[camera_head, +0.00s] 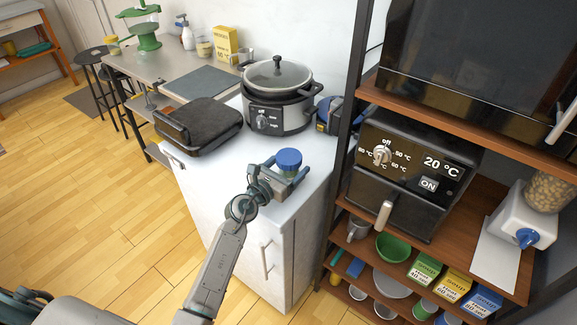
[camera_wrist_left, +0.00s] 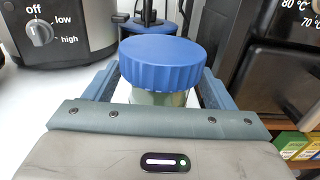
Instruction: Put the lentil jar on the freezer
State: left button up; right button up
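The lentil jar (camera_head: 290,164) has a blue ribbed lid and a clear body with pale contents. It is upright over the front right of the white freezer's top (camera_head: 226,163). My left gripper (camera_head: 291,178) is low around the jar, one finger on each side. In the left wrist view, the jar's lid (camera_wrist_left: 162,62) hides part of the fingers, and narrow gaps show between the fingers and the jar's body. The fingers look open; the jar's base is hidden. My right gripper is out of view.
A slow cooker (camera_head: 278,95) and a black grill (camera_head: 199,125) stand behind on the white top. A brown shelf rack with a black oven (camera_head: 409,172) rises close on the right. The front left of the top is clear.

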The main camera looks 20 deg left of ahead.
pick_arm(q)
jog(key=shift+f, duration=0.1)
jog(key=shift+s+a, duration=0.1)
jog(key=shift+s, duration=0.1)
jog(key=b+v, duration=0.1)
jog(key=v, duration=0.9)
jog(key=shift+s, duration=0.2)
grip_shut()
dwell(0.9)
dwell(0.5)
